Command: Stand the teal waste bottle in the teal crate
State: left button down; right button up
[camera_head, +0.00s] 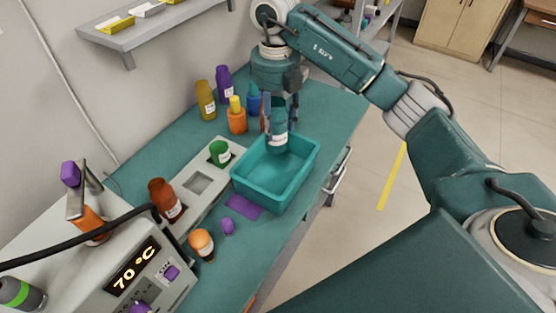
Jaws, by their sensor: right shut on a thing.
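The teal waste bottle (278,138) has a white label and hangs upright from my right gripper (281,102). The gripper points down and is shut on the bottle's upper part. The teal crate (259,190) is an open, empty-looking tray on the teal bench, near its front edge. The bottle is over the crate's far part, and its lower end overlaps the crate's far rim in the picture. I cannot tell whether it touches the crate floor. My left gripper does not show.
Yellow, purple, blue and orange bottles (237,120) stand close behind the crate. A grey block with a green container (220,153) and a brown bottle (165,200) lies to its left. An orange bottle (201,245), a purple mat (244,207) and a heater (134,268) are nearer.

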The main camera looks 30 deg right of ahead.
aim_at(276, 146)
notch_tip(276, 146, down, 9)
jog(key=shift+r+p, duration=0.1)
jog(key=shift+p, duration=0.8)
notch_tip(276, 146, down, 4)
jog(key=shift+f+p, duration=0.1)
jog(key=shift+p, duration=0.35)
jog(key=shift+f, duration=0.15)
jog(key=o, duration=1.5)
jog(key=shift+c, duration=0.2)
